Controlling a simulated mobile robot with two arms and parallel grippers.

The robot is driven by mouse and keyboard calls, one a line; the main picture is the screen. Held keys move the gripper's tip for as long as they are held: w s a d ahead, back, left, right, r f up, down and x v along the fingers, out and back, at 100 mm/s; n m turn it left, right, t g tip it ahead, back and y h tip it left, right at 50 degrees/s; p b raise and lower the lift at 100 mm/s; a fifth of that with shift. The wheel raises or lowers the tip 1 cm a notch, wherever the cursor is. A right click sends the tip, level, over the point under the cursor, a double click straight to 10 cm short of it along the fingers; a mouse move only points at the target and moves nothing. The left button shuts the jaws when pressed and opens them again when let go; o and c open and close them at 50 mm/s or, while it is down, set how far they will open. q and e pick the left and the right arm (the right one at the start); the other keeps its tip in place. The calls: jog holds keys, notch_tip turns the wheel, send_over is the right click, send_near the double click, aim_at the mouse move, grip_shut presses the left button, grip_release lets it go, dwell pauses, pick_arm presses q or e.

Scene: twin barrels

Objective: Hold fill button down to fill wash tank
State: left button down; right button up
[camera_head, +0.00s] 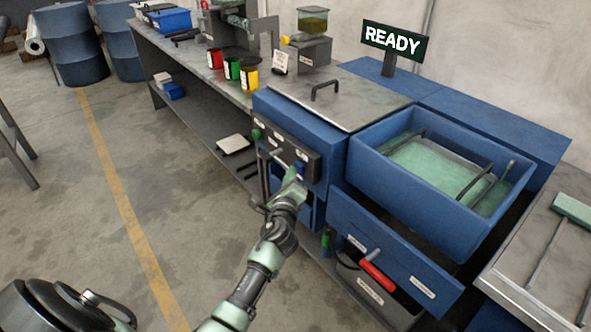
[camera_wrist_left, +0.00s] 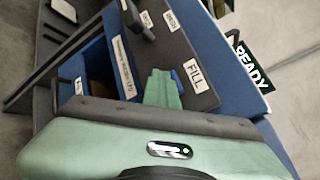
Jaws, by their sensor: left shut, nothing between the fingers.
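The blue fill button (camera_wrist_left: 176,77) shows beside the white FILL label (camera_wrist_left: 195,76) on the dark control panel (camera_head: 286,146). My left gripper (camera_head: 292,177) is shut and empty, its tip at the panel's lower right part. In the left wrist view its green fingers (camera_wrist_left: 162,88) overlap the button and hide part of it. I cannot tell whether the button is pressed in. The blue wash tank (camera_head: 374,170) stands to the right, with pale green liquid (camera_head: 432,164) and dark bars inside. My right gripper is not in view.
A READY sign (camera_head: 393,40) stands behind the tank. Red, green and yellow cups (camera_head: 232,69) stand on the grey bench at the back.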

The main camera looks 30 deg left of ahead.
pick_arm(q)
jog(key=shift+s, duration=0.1)
jog(key=shift+s+a+p, duration=0.35)
jog(key=shift+s, duration=0.4)
jog(key=s, duration=0.1)
jog(key=s+a, duration=0.1)
jog(key=s, duration=0.1)
jog(key=s+a+p, duration=0.1)
jog(key=shift+s, duration=0.3)
jog(key=shift+f, duration=0.1)
dwell(0.3)
